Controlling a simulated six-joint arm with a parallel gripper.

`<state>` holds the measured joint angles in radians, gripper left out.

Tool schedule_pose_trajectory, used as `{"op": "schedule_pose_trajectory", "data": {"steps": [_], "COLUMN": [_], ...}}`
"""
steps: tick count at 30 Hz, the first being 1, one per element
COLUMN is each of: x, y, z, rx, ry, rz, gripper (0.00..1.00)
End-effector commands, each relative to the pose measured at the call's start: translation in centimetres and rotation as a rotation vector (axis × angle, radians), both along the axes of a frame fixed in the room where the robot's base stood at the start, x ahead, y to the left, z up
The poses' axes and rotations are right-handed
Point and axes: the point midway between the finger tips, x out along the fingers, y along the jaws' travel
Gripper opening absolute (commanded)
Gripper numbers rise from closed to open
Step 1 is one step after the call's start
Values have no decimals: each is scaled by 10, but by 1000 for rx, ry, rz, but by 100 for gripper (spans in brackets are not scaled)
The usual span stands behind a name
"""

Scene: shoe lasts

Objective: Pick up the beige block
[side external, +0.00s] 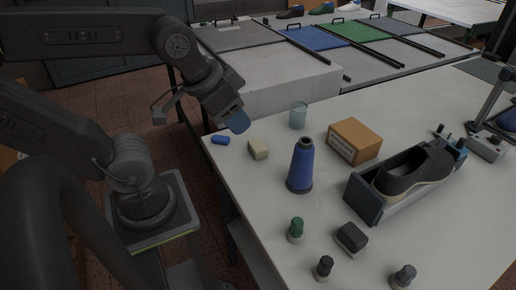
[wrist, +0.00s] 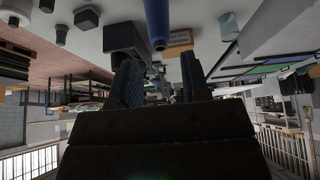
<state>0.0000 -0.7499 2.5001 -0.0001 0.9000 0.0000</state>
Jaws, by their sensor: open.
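The beige block (side external: 258,149) lies on the white table near its left edge in the side external view. A small blue object (side external: 220,140) lies just to its left. My gripper (side external: 238,122) hangs above and a little to the left of the block, apart from it, with blue at its fingertips. In the wrist view my gripper (wrist: 160,80) shows two dark fingers spread apart with nothing held between them. I cannot make out the beige block in the wrist view.
A blue thread cone (side external: 301,166), a clear cup (side external: 298,115) and a cardboard box (side external: 354,141) stand right of the block. A shoe last in a dark holder (side external: 400,185) lies further right. Several small capped bottles (side external: 296,230) and a dark block (side external: 351,238) stand in front.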

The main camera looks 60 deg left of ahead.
Motion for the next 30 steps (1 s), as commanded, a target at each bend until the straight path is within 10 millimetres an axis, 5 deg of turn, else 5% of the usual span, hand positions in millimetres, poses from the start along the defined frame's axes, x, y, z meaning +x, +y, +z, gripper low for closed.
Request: {"op": "schedule_pose_trajectory", "data": {"steps": [8,18,26,30], "x": [0,0,2,18], "y": [0,0,2,12], "z": [0,0,-1,-8], "rx": [0,0,18,146], "ry": [0,0,9,78], "rz": [0,0,-20,-168], "gripper": [44,74,74,74]}}
